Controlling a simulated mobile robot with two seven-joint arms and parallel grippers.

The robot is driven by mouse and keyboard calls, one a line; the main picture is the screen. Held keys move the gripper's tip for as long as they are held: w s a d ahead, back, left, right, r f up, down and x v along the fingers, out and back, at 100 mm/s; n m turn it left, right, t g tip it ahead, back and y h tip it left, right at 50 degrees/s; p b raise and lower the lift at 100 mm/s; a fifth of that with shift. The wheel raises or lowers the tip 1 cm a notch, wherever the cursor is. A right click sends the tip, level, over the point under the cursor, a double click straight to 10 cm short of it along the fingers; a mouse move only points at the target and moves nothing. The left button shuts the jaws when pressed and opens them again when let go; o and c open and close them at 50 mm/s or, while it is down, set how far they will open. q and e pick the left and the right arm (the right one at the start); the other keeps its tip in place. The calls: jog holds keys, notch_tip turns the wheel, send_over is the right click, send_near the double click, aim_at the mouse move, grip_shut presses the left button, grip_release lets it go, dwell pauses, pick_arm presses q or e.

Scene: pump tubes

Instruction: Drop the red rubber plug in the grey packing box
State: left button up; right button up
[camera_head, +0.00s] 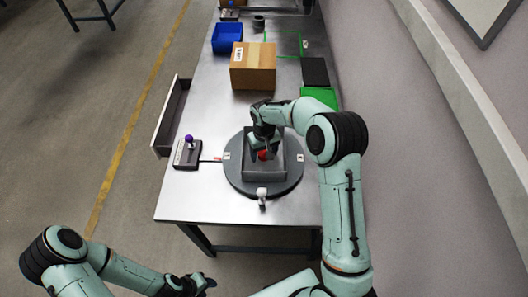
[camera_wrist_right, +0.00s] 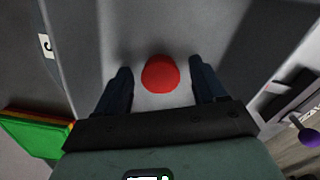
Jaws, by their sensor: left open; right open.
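The red rubber plug (camera_head: 263,155) is inside the grey packing box (camera_head: 264,178), which stands on a round dark turntable (camera_head: 236,184). In the right wrist view the plug (camera_wrist_right: 160,74) shows as a red round shape on the grey box floor. My right gripper (camera_head: 264,150) reaches down into the box. Its two dark fingers (camera_wrist_right: 161,88) are open, one on each side of the plug, with a gap on both sides. My left gripper (camera_head: 201,284) is low in the head view, away from the table, and open.
A cardboard box (camera_head: 253,66), a blue bin (camera_head: 227,38) and green trays (camera_head: 319,97) stand further back. A base with a purple knob (camera_head: 188,153) is left of the turntable. An open drawer (camera_head: 170,117) juts from the left edge. A small white object (camera_head: 262,194) stands at the turntable's front.

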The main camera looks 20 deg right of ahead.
aim_at(264, 154)
notch_tip(264, 154, up, 12)
jog(key=shift+r+p, duration=0.15)
jog(key=shift+p, duration=0.15)
dwell(0.6)
